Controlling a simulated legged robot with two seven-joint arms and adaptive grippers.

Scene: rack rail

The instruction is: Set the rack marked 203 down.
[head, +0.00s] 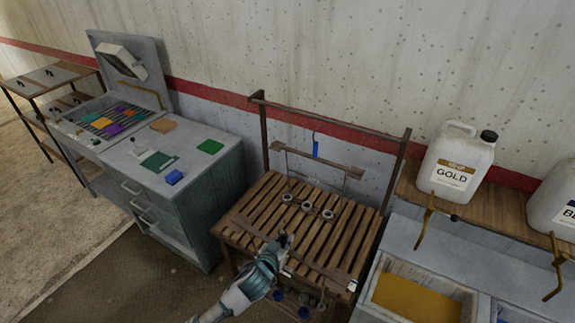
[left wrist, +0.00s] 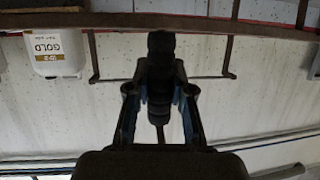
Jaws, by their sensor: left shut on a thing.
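My left gripper (head: 284,243) is over the front part of a slatted wooden bench. It is shut on the rack, most of which the hand hides. A dark bar (head: 322,272) runs past the fingers along the bench front; I cannot tell whether it belongs to the rack. Blue round pieces (head: 278,295) show below it. In the left wrist view the fingers (left wrist: 160,85) close around a dark upright part. No 203 mark is readable. Another bar (head: 340,168) with a blue tag (head: 316,150) hangs at the back rail. My right gripper is out of view.
The slatted bench (head: 262,205) has a back frame (head: 325,118). Three grey rings (head: 307,206) show over its slats. A grey cabinet (head: 200,190) stands to the left. An orange-filled tank (head: 415,295) and a GOLD jug (head: 457,165) are to the right.

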